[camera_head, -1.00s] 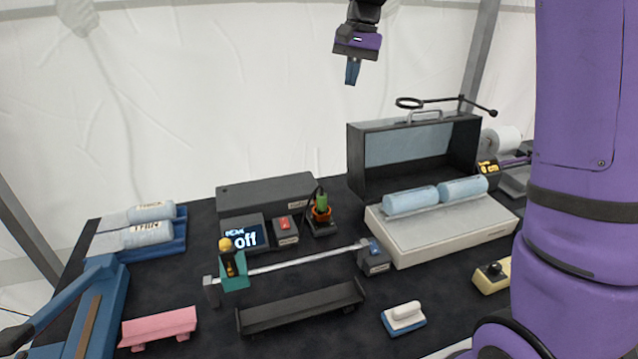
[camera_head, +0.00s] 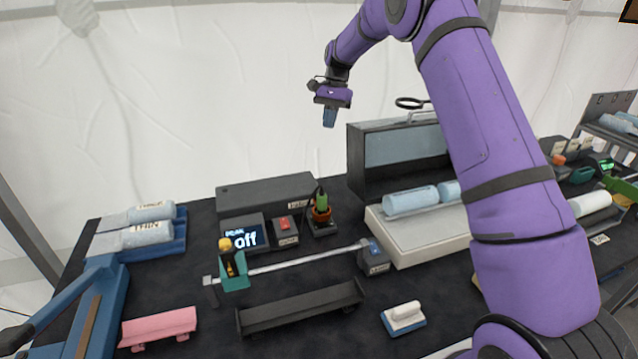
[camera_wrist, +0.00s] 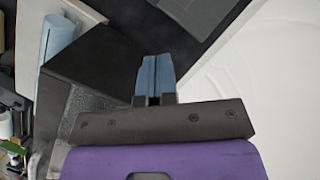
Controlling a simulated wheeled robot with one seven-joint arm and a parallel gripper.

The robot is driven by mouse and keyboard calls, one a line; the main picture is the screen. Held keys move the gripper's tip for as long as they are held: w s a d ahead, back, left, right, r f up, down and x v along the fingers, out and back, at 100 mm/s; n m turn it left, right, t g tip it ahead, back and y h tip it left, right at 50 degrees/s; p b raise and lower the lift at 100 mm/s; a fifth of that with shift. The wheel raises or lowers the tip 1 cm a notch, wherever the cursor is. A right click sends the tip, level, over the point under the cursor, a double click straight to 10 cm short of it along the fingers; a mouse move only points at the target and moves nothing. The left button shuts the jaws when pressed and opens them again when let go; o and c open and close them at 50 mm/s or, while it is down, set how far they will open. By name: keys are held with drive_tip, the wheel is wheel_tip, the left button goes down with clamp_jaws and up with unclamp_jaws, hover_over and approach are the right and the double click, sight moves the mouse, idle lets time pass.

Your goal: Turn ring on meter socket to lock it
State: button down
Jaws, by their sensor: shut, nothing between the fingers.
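The socket (camera_head: 321,228) is a small black block on the dark table, right of the red-switch box. An orange ring (camera_head: 320,213) sits on it, around the base of an upright green plug (camera_head: 321,200) with a black cable. I cannot tell how far the ring is turned. The display box (camera_head: 246,235) to its left reads "off". My gripper (camera_head: 329,124) is shut and empty, pointing down, high above the back of the table and well apart from the socket. Its blue fingers (camera_wrist: 155,66) are together in the wrist view, where the ring is not seen.
A long dark box (camera_head: 265,193) lies behind the display. A metal rail (camera_head: 305,258) with a teal slider (camera_head: 233,281) crosses in front. The air around my gripper is clear.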

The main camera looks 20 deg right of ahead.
sight(309, 192)
drive_tip(key=x, duration=1.8)
drive_tip(key=shift+f, duration=0.25)
drive_tip(key=shift+a+n+h, duration=0.3)
drive_tip(key=shift+a+n, duration=0.45)
drive_tip(key=shift+n, duration=0.25)
drive_tip(key=shift+a+n+g+h, duration=0.3)
drive_tip(key=shift+a+n+g, duration=0.1)
drive_tip(key=shift+a+n, duration=0.5)
drive_tip(key=s+a+n+h, duration=0.1)
drive_tip(key=n, duration=0.2)
drive_tip(key=s+a+n+h, duration=0.1)
drive_tip(key=a+n, duration=0.1)
drive_tip(key=n, duration=0.1)
drive_tip(key=s+a+n+h, duration=0.1)
drive_tip(key=a+n, duration=0.1)
drive_tip(key=n, duration=0.1)
drive_tip(key=shift+a, duration=0.2)
drive_tip(key=s+n, duration=0.1)
drive_tip(key=s+a+n+h, duration=0.1)
drive_tip(key=n, duration=0.1)
drive_tip(key=shift+s+a+n+t+h, duration=0.25)
drive_tip(key=shift+s+n+t+h, duration=0.15)
drive_tip(key=shift+s+n, duration=0.6)
drive_tip(key=shift+w+n, duration=0.15)
drive_tip(key=shift+n, duration=0.15)
drive_tip(key=shift+d, duration=0.1)
